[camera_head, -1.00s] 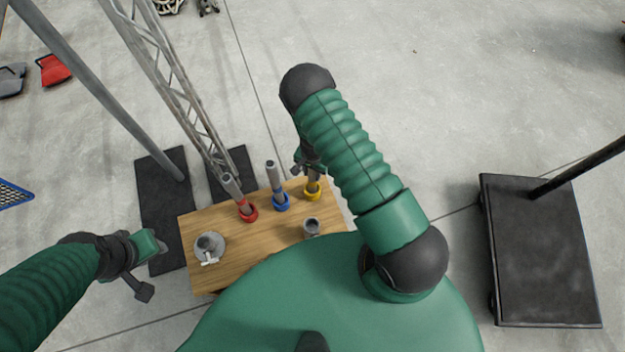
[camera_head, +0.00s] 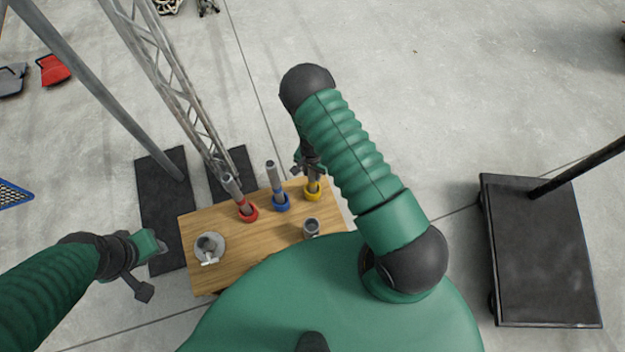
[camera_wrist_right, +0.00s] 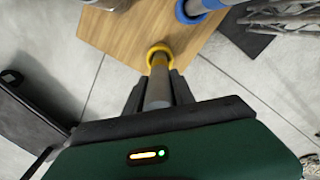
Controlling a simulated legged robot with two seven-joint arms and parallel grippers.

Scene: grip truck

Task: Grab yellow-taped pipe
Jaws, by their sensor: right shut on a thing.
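The yellow-taped pipe (camera_head: 313,186) stands upright in a yellow ring at the far right corner of the wooden table (camera_head: 240,233). My right gripper (camera_head: 308,163) is shut on its upper part. In the right wrist view the grey pipe (camera_wrist_right: 158,85) runs between the two dark fingers (camera_wrist_right: 158,92), down to the yellow ring (camera_wrist_right: 159,54) on the wood. In the head view my right arm hides part of that gripper. My left gripper (camera_head: 150,268) hangs left of the table, apart from everything, with its jaws spread and empty.
A blue-taped pipe (camera_head: 276,185) and a red-taped pipe (camera_head: 238,198) stand in rings to the left. A short grey cylinder (camera_head: 311,228) and a round metal fitting (camera_head: 209,248) are on the table. A metal truss (camera_head: 165,75) rises behind. A black cart (camera_head: 540,255) stands right.

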